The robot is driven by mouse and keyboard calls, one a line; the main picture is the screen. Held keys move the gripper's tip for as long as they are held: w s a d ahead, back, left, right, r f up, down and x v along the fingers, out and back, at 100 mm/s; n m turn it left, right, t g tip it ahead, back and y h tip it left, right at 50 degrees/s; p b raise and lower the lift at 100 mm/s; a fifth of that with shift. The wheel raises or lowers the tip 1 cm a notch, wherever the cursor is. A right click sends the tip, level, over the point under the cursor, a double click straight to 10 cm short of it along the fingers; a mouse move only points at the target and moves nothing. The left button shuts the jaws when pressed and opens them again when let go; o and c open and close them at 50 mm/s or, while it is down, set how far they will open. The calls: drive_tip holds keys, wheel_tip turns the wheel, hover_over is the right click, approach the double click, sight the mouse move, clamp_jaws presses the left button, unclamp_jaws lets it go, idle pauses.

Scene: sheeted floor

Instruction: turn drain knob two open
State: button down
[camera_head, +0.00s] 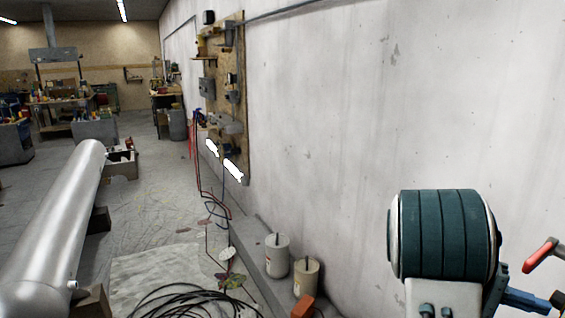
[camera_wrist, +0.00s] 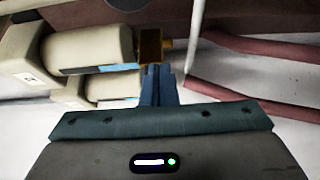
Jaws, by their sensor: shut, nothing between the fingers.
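My gripper (camera_wrist: 158,72) is shut, its blue fingers together with nothing between them. In the wrist view the fingertips are at the lower edge of a brass fitting (camera_wrist: 150,46) on the end of a beige cylindrical body (camera_wrist: 88,48). I cannot tell whether they touch it. A second beige body (camera_wrist: 108,88) is below, partly hidden by the gripper. In the head view the blue fingers (camera_head: 530,300) show at the lower right. A red-handled lever (camera_head: 541,254) stands near them at the right edge. Which part is drain knob two is not clear.
Dark red pipes or hoses (camera_wrist: 265,50) and a thin white rod (camera_wrist: 195,35) lie to the right in the wrist view. A pale wall (camera_head: 340,120) runs alongside. Two canisters (camera_head: 277,256) stand at its base, near black cable coils (camera_head: 200,298). A big metal pipe (camera_head: 60,220) is left.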

drive_tip(key=shift+a+f, duration=0.1)
drive_tip(key=shift+f, duration=0.05)
drive_tip(key=w+a, duration=0.2)
drive_tip(key=w, duration=0.1)
drive_tip(key=w+a, duration=0.1)
drive_tip(key=w, duration=0.1)
idle(0.6)
drive_tip(key=s+d+r+n+y+b, duration=0.2)
drive_tip(key=s+d+r+n+b, duration=0.1)
drive_tip(key=s+r+n, duration=0.1)
drive_tip(key=shift+s+d+n+t+y, duration=0.3)
drive_tip(key=shift+s+n+t+y, duration=0.1)
drive_tip(key=shift+s, duration=0.05)
idle(0.9)
drive_tip(key=shift+r, duration=0.1)
